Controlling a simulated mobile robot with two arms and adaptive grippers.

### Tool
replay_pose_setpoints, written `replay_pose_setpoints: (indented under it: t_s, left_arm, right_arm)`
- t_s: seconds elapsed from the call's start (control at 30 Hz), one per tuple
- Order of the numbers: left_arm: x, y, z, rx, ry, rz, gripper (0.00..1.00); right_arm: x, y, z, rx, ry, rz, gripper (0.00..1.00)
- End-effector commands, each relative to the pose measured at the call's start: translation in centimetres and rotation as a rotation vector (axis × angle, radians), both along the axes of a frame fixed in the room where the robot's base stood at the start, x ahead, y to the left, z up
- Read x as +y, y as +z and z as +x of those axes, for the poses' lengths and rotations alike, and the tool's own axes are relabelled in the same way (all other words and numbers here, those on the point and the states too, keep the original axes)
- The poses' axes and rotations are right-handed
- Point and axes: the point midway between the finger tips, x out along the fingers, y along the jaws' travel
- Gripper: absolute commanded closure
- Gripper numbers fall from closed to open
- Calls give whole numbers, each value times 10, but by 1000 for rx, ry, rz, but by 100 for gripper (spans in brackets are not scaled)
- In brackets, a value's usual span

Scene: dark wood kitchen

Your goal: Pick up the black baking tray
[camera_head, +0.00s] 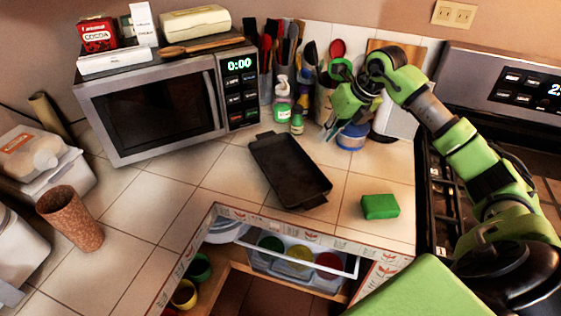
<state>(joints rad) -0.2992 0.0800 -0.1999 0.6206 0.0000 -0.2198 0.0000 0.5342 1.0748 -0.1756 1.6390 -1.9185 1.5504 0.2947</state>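The black baking tray (290,171) lies flat on the tiled counter in front of the microwave, with a handle tab at each short end. Nothing is on it. My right arm comes in from the right, and its gripper (331,128) hangs above the back of the counter, to the right of the tray's far end and apart from it. Its fingers are small and dark against the clutter, so their opening is unclear. My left gripper is not in view.
A microwave (155,108) stands behind and left of the tray. Bottles (283,113) and a blue-banded jar (352,136) stand behind it. A green sponge (380,206) lies to the right. Tiles left of the tray are clear.

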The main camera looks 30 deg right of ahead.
Motion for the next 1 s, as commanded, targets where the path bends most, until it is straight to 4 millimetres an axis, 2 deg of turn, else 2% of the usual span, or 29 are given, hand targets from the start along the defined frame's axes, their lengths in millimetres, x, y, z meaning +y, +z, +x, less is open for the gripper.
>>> replay_pose_setpoints:
  t_s: [0.3,0.5,0.7,0.83,1.0]
  left_arm:
    - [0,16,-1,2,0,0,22]
    - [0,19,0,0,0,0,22]
    - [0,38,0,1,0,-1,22]
    - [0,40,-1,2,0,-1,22]
    - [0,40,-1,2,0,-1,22]
  right_arm:
    - [11,-53,23,2,2,6,94]
    - [13,-66,28,1,3,3,94]
    - [17,-90,37,3,2,8,94]
    - [19,-106,44,0,1,6,94]
    - [19,-113,46,-1,3,3,94]
